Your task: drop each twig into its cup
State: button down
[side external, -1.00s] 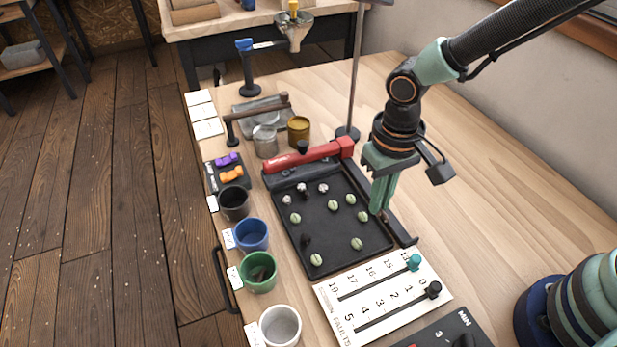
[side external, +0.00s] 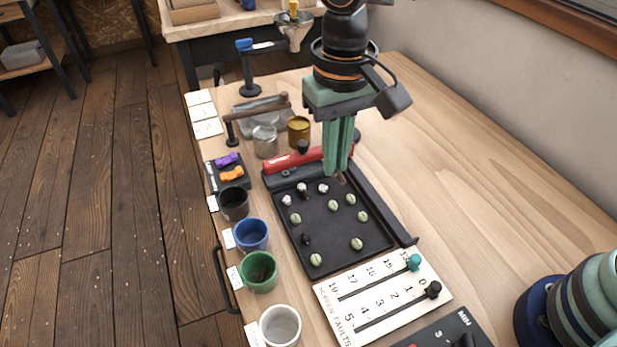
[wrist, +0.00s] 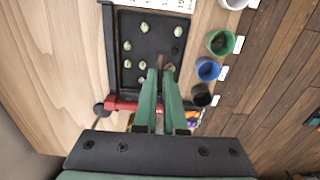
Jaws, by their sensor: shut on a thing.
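My gripper (side external: 338,174) is above the far right part of the black tray (side external: 330,262), fingers pointing down. It is shut on a small brown twig (side external: 341,180), whose end shows below the fingertips; the twig also shows in the wrist view (wrist: 160,62). A row of cups stands left of the tray: a black cup (side external: 234,203), a blue cup (side external: 252,235), a green cup (side external: 258,272) and a white cup (side external: 280,326). Something dark brown lies inside the green cup. I cannot make out another twig on the tray.
Several pale green beans (side external: 356,244), whitish beans (side external: 323,188) and a dark bean (side external: 306,239) lie on the tray. A red bar (side external: 292,160) crosses its far end. A white slider board (side external: 382,297) lies in front.

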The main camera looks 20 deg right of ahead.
jog(key=shift+s+a+f, duration=0.25)
jog(key=shift+a+f, duration=1.85)
jog(key=shift+a, duration=0.15)
jog(key=shift+s+a+f, duration=0.2)
jog(key=shift+a+f, duration=1.9)
jog(key=shift+a, duration=0.1)
jog(key=shift+s+a+f, duration=0.25)
jog(key=shift+a+f, duration=1.85)
jog(key=shift+a, duration=0.15)
jog(key=shift+a, duration=0.2)
jog(key=c, duration=0.9)
grip_release()
